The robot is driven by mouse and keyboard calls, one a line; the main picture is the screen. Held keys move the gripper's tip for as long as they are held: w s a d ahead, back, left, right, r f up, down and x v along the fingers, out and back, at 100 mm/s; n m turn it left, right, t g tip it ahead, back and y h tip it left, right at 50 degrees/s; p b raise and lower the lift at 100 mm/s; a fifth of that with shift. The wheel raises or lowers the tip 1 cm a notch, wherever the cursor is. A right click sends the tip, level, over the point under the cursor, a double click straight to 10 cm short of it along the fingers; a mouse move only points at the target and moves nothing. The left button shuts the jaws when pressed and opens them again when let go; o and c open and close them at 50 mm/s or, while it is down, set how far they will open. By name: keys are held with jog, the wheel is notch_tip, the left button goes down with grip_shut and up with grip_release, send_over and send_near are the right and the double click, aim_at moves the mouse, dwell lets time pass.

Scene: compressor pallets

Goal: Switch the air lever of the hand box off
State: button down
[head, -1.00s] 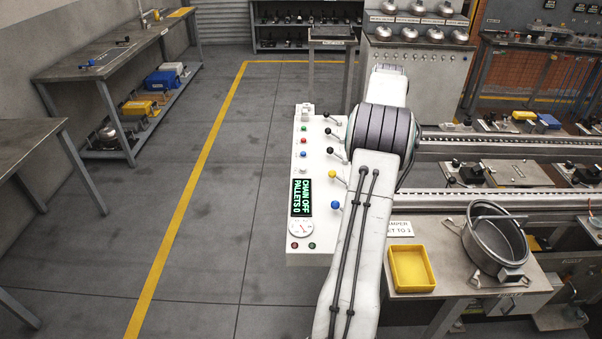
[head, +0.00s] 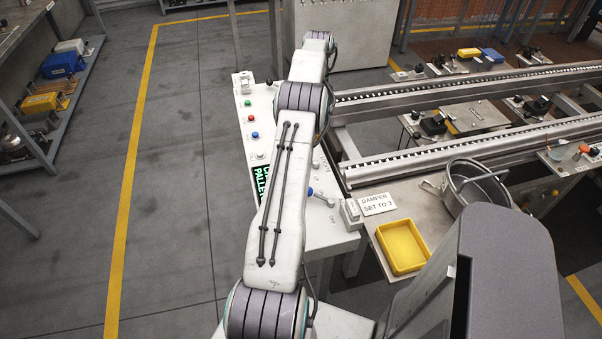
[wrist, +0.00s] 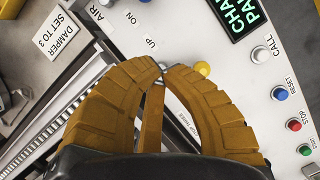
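The hand box (head: 335,232) is a white panel with buttons and levers. Its air lever has a blue knob (head: 310,191) on a silver stem, pointing left from its hub in the head view. My gripper (wrist: 160,68) has brown ribbed fingers with tips brought together over the panel, apart from the air lever. A yellow knob (wrist: 203,69) shows beside the right fingertip. The head view hides my gripper behind my arm.
A yellow tray (head: 402,247), a metal pot (head: 473,187) and a damper sign (head: 379,204) are on the bench right of the box. Conveyor rails (head: 450,145) run behind it. The floor left of the box is clear.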

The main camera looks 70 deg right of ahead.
dwell(0.3)
jog(key=x, duration=1)
jog(key=shift+a, duration=0.15)
jog(key=shift+s+a+f, duration=0.15)
jog(key=shift+s+a, duration=0.05)
jog(key=shift+a, duration=0.65)
jog(key=shift+s+a+f, duration=0.2)
jog(key=shift+a, duration=0.7)
jog(key=shift+w+f, duration=0.1)
